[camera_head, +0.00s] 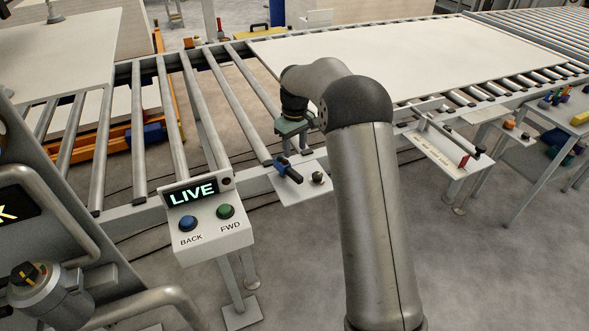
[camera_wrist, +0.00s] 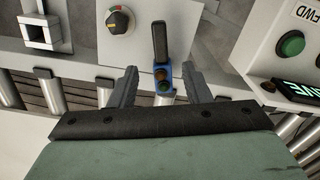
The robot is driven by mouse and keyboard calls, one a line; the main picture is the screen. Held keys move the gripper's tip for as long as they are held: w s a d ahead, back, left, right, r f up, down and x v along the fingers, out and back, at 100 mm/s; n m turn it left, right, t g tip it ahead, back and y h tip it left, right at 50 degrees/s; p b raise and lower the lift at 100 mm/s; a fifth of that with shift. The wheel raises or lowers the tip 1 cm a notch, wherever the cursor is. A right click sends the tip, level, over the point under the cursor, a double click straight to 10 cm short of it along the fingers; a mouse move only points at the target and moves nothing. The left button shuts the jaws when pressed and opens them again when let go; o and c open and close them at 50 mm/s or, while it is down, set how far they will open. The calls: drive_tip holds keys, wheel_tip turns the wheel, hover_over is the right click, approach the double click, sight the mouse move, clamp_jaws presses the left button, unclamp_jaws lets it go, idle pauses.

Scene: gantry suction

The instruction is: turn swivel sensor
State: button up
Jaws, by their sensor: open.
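The swivel sensor (camera_head: 282,166), a small blue body with a black barrel, sits on a light plate at the near edge of the roller conveyor. In the wrist view its blue body (camera_wrist: 163,82) shows an orange and a green spot, and its black barrel points up the picture. My gripper (camera_wrist: 160,74) is open, with one finger on each side of the blue body and visible gaps between. In the head view my gripper (camera_head: 292,128) is just above and behind the sensor, partly hidden by my wrist.
A dark knob (camera_wrist: 118,20) with a yellow mark stands on the same plate beside the sensor. A control box (camera_head: 210,225) with a LIVE display and BACK and FWD buttons is close to the left. A large pale panel (camera_head: 430,55) lies on the rollers behind.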

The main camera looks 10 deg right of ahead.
sight(295, 173)
wheel_tip(295, 173, down, 10)
drive_tip(key=shift+f+p, duration=0.1)
drive_tip(key=shift+p, duration=0.6)
